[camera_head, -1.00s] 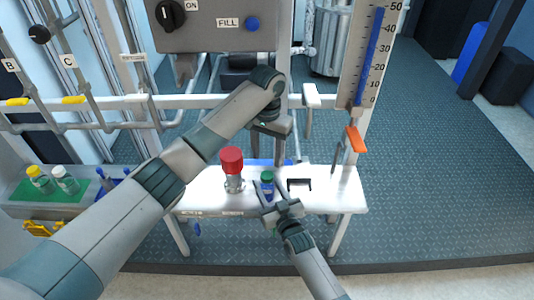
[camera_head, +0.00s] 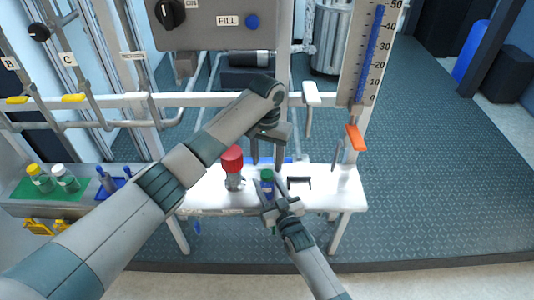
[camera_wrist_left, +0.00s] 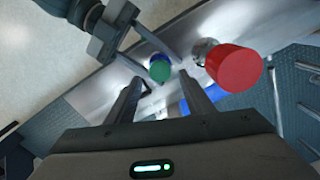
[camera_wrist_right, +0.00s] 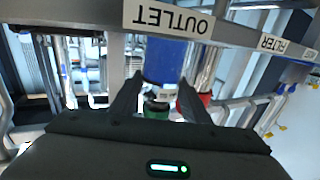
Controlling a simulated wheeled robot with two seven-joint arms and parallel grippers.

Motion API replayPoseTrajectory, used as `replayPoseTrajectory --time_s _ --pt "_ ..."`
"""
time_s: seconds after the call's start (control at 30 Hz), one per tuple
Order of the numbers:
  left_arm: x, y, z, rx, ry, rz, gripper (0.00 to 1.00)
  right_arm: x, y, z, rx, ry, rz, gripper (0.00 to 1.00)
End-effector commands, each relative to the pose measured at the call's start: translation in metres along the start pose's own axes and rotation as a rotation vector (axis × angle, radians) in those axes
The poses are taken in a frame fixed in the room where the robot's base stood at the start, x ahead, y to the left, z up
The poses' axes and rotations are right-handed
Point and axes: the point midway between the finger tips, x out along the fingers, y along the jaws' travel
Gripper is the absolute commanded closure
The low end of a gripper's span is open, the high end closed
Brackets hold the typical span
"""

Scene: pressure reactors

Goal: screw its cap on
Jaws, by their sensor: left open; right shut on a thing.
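A small blue bottle (camera_head: 267,189) with a green cap (camera_head: 267,174) on top stands upright at the white bench. My right gripper (camera_head: 268,194) is shut on its body; the right wrist view shows the blue body (camera_wrist_right: 165,60) between the fingers and the green cap (camera_wrist_right: 157,110). I cannot tell how tightly the cap is seated. My left gripper (camera_head: 267,164) is open, pointing down just above the cap. In the left wrist view the green cap (camera_wrist_left: 160,70) lies between and beyond the open fingertips.
A red-topped metal fitting (camera_head: 232,160) stands close left of the bottle. A black bracket (camera_head: 299,182) is to its right on the white bench (camera_head: 340,195). Yellow-capped and white-capped bottles (camera_head: 40,178) stand on a green mat at far left. An orange-handled lever (camera_head: 355,138) hangs at right.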

Motion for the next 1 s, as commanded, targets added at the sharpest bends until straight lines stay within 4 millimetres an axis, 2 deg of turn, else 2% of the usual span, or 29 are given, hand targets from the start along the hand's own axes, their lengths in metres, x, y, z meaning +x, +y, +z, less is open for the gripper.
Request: replayPoseTrajectory --time_s 0.1,0.33,0.77,0.93,1.0 --pt "0.017 0.0 0.0 0.0 -0.001 -0.001 0.52 0.0 0.0 0.0 0.0 0.0 0.0 1.0" --pt "0.041 0.0 0.0 0.001 -0.002 -0.001 0.52 0.0 0.0 0.0 0.0 0.0 0.0 1.0" --pt "0.048 0.0 0.0 0.001 0.001 0.0 0.52 0.0 0.0 0.0 0.0 0.0 0.0 1.0" --pt "0.047 0.0 0.0 0.001 0.001 0.0 0.93 0.0 0.0 0.0 0.0 0.0 0.0 1.0" --pt "0.047 0.0 0.0 0.001 0.001 0.0 0.96 0.0 0.0 0.0 0.0 0.0 0.0 1.0"
